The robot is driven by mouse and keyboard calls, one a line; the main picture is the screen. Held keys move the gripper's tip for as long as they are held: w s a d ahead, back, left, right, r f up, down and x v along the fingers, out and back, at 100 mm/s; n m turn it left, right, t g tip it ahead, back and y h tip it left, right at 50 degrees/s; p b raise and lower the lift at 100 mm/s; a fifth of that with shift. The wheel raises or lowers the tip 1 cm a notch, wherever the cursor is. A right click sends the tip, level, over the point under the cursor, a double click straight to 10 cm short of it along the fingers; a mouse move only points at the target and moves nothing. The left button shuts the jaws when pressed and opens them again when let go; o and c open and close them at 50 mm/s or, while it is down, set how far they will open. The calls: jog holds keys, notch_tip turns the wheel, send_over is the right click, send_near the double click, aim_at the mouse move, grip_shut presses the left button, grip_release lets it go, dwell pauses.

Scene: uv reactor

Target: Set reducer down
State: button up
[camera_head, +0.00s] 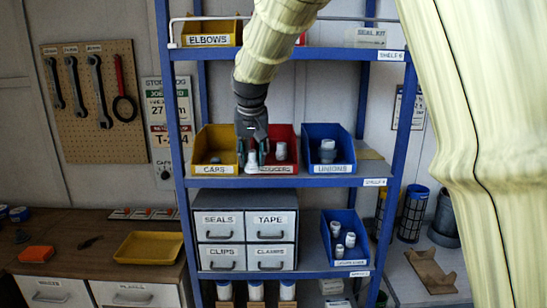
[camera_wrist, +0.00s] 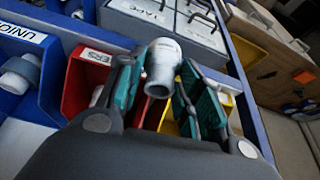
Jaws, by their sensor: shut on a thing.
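A white-grey reducer (camera_wrist: 163,60) is gripped between the teal pads of my gripper (camera_wrist: 162,82) in the wrist view. In the head view my gripper (camera_head: 253,150) points down, and the reducer (camera_head: 252,158) shows between its fingers. It is at the front left of the red bin labelled REDUCERS (camera_head: 285,170), near the yellow CAPS bin; its exact height and depth cannot be told. Another white fitting (camera_head: 281,151) is in the red bin. The red bin (camera_wrist: 82,75) also shows left of the fingers in the wrist view.
The CAPS bin (camera_head: 213,169) and blue UNIONS bin (camera_head: 340,168) flank the red bin on the blue shelf. A drawer unit (camera_head: 246,229) and another blue bin (camera_head: 345,257) stand below. A yellow tray (camera_head: 150,247) and orange block (camera_head: 37,254) lie on the left bench.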

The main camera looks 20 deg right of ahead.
jog(key=shift+w+d+r, duration=0.1)
jog(key=shift+r, duration=0.25)
jog(key=w+d+p, duration=0.2)
jog(key=w+d, duration=0.1)
jog(key=w, duration=0.1)
jog(key=w+d+f+p, duration=0.1)
jog(key=w+d+p, duration=0.2)
jog(key=w, duration=0.1)
jog(key=w+d+p, duration=0.2)
jog(key=w+d, duration=0.1)
jog(key=w, duration=0.1)
jog(key=shift+w+d+f+p, duration=0.15)
jog(key=shift+d+f+p, duration=0.15)
jog(key=shift+d+p, duration=0.1)
jog(key=shift+f+p, duration=0.35)
jog(key=shift+p, duration=0.15)
jog(key=shift+f+p, duration=0.8)
jog(key=shift+f, duration=0.65)
jog(key=o, duration=0.9)
jog(key=shift+f, duration=0.1)
jog(key=shift+c, duration=0.2)
